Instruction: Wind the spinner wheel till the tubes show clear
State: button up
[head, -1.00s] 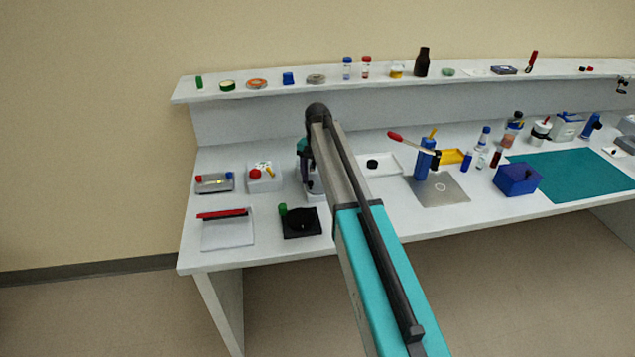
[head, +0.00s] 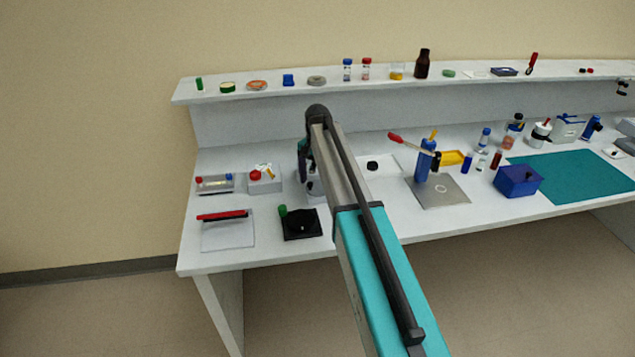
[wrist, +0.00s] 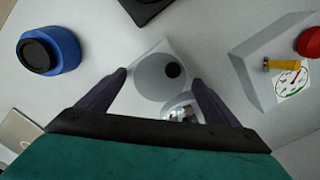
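A pale grey disc with an off-centre dark knob (wrist: 173,70), which looks like the spinner wheel (wrist: 150,82), sits on a white base in the wrist view. A shiny clear or chrome dome (wrist: 180,110) is beside it, partly hidden by my gripper; I cannot make out any tubes. My gripper (wrist: 160,77) is open, with its dark fingers apart on either side of the disc as seen from above. Nothing is held, and contact cannot be told. In the head view the grey-white device (head: 315,188) is largely hidden behind my arm.
A black unit with a green knob (head: 301,223) stands close in front. A white box with a red button (head: 264,178) stands to the left. A blue post with a red-handled lever (head: 424,162) stands on a plate to the right. A raised shelf (head: 300,90) runs behind.

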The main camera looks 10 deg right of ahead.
aim_at(318, 187)
notch_tip(318, 187, up, 14)
jog(key=b, duration=0.3)
dwell(0.8)
jog(key=shift+f, duration=0.1)
